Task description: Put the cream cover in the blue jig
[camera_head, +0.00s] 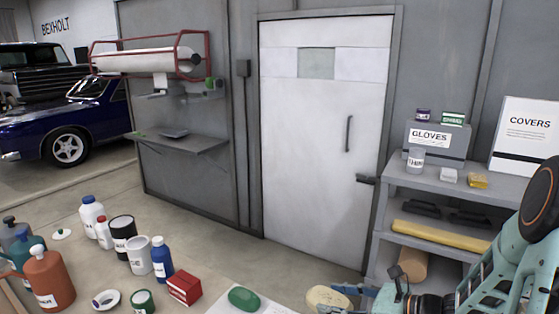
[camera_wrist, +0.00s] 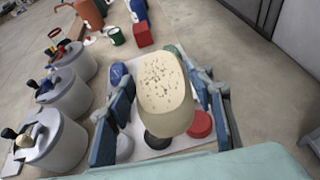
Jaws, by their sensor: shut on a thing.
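The cream cover (camera_head: 328,297) is a rounded, speckled pale block. In the wrist view the cover (camera_wrist: 160,85) fills the middle, between the blue fingers of my gripper (camera_wrist: 165,110). My gripper (camera_head: 352,298) is shut on it and holds it above a white sheet. A blue piece (camera_wrist: 118,74), possibly the blue jig, lies on the sheet beyond the left finger and is partly hidden. In the head view no blue jig can be made out.
Around the cover on the white sheet (camera_head: 215,306) lie a green piece (camera_head: 243,298), a red piece (camera_wrist: 200,125) and a black piece (camera_wrist: 156,143). A red box (camera_head: 184,288), bottles and cans stand left. A grey shelf (camera_head: 400,178) stands right.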

